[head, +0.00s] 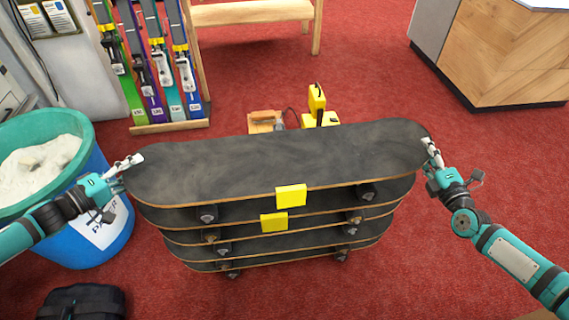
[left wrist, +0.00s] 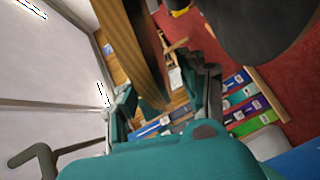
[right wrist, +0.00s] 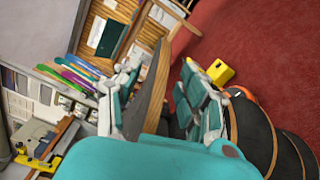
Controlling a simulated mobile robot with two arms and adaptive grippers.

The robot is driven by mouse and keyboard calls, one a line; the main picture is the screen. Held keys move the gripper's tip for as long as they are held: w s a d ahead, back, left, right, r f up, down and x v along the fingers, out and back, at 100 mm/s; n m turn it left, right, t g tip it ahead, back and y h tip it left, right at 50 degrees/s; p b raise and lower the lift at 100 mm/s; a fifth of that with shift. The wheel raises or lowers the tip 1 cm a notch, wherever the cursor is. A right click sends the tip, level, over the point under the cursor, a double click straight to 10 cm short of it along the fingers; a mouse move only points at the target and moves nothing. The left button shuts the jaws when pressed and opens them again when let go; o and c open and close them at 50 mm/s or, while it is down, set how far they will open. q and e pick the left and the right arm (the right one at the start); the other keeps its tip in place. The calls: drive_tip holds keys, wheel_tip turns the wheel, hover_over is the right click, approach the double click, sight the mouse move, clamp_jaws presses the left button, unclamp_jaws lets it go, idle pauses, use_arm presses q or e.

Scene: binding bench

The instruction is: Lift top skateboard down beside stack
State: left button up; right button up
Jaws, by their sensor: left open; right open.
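The top skateboard (head: 270,158) has black grip tape, a thin wooden edge and a yellow tag (head: 291,196) on its near side. It lies level above several similar boards (head: 300,232) in a stack. My left gripper (head: 131,163) is at its left end, and my right gripper (head: 432,150) is at its right end. In the left wrist view the board's end (left wrist: 140,45) stands between the open fingers (left wrist: 165,105). In the right wrist view the board's end (right wrist: 153,95) also lies between the open fingers (right wrist: 155,100). Whether any finger touches it, I cannot tell.
A blue bin with a green rim (head: 95,150) stands close left of the stack. A rack of skis (head: 160,70) and a wooden bench (head: 250,12) are behind. A yellow tool (head: 318,105) sits behind the stack.

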use_arm(q)
drive_tip(key=shift+x, duration=1.5)
use_arm(e)
drive_tip(key=shift+w+a, duration=0.1)
drive_tip(key=shift+w, duration=1.4)
use_arm(q)
clamp_jaws()
use_arm(e)
clamp_jaws()
use_arm(q)
drive_tip(key=shift+r+p, duration=0.3)
use_arm(e)
drive_tip(key=shift+r, duration=0.4)
